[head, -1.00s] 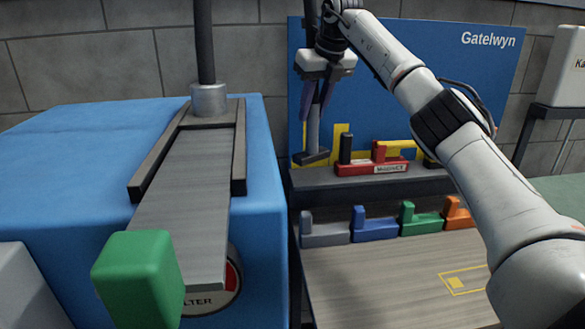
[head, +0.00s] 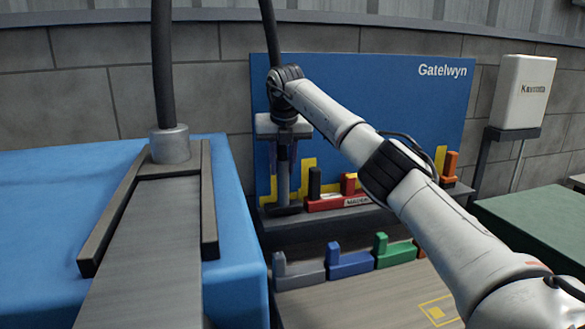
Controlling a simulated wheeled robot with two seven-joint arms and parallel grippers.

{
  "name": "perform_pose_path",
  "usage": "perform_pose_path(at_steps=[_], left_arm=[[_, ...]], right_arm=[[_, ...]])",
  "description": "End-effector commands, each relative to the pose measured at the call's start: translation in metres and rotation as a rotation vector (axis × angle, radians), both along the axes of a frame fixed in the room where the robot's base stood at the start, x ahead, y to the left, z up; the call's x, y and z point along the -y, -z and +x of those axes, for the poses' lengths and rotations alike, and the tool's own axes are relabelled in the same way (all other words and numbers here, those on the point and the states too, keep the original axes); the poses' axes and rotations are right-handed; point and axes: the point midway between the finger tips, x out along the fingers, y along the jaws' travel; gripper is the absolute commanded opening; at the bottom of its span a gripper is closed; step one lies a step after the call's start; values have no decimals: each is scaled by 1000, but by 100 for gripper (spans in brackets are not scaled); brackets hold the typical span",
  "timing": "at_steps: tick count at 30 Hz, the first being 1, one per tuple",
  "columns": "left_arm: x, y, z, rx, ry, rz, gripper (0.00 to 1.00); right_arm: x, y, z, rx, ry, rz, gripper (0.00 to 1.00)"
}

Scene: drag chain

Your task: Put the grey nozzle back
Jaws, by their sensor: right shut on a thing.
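A grey upright tube with a wide dark foot, which looks like the grey nozzle (head: 284,180), stands at the left end of the dark shelf (head: 320,219) in front of the blue board. My right gripper (head: 283,160) is closed around its upper part from above, with one purple finger on each side. The foot is at the level of the shelf top and appears to rest on it, though the contact is hard to see. A yellow outline on the blue board (head: 375,95) shows behind it. My left gripper is not in view.
A red block (head: 326,204) sits on the shelf just right of the nozzle. Grey (head: 300,274), blue (head: 349,264) and green (head: 397,255) L-shaped blocks stand on the lower bench. A blue machine with a grey chute (head: 150,245) is at left.

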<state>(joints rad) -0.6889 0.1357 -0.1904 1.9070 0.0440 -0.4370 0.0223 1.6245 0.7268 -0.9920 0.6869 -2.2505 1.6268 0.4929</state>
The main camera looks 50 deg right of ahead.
Motion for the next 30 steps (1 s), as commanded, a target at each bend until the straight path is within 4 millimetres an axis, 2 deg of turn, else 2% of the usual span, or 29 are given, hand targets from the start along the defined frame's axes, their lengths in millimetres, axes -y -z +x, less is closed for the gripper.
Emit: perform_pose_path(at_steps=[2,12,13,15,16,25,30], left_arm=[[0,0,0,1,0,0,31],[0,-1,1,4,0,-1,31],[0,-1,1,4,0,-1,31],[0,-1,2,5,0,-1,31],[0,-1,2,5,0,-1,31],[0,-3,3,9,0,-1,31],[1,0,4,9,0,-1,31]], right_arm=[[-4,7,3,1,-7,1,6],[-4,11,3,2,-7,0,6],[-4,10,3,0,-6,1,32],[-4,10,3,0,-6,1,44],[-4,10,3,0,-6,1,46],[-4,8,3,1,-6,1,46],[-8,-8,-1,5,-8,0,46]])
